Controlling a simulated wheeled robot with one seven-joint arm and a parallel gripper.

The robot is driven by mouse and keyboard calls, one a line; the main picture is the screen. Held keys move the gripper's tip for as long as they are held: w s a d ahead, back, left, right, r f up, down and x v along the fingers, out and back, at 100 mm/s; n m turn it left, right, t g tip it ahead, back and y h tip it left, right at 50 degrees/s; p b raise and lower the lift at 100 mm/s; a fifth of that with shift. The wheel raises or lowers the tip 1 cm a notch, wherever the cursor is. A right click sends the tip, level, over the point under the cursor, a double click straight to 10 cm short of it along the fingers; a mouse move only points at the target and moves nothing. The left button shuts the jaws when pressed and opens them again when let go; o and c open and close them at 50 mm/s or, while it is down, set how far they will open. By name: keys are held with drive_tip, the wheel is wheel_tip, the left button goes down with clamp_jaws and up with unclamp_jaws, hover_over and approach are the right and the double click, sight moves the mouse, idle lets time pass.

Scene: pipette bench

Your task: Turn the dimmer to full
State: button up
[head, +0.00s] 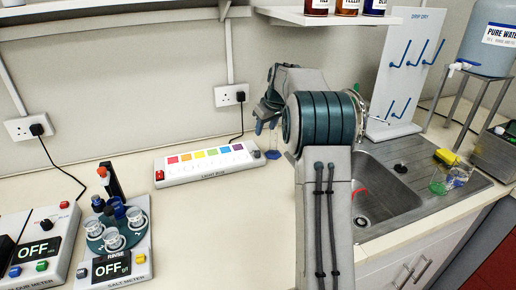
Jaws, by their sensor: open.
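The light box (205,168) is a long white unit on the bench, left of my arm, with a row of coloured squares on top and a red button (159,175) at its left end. A small dark knob (256,154) sits at its right end and looks like the dimmer; its setting is too small to read. My gripper (266,126) points down, open and empty, in the picture above the knob and apart from it. My arm hides the bench just right of there.
A small blue item (273,154) stands close right of the light box. Two meters reading OFF, the salt meter (112,268) and another (38,250), stand at left. The sink (385,195) and drip-dry rack (400,70) are right. Bench before the light box is clear.

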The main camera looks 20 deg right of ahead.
sight(257, 152)
drive_tip(key=p+x, duration=0.2)
drive_tip(key=x, duration=1.1)
drive_tip(key=shift+w+f, duration=0.2)
drive_tip(key=shift+f, duration=0.15)
clamp_jaws()
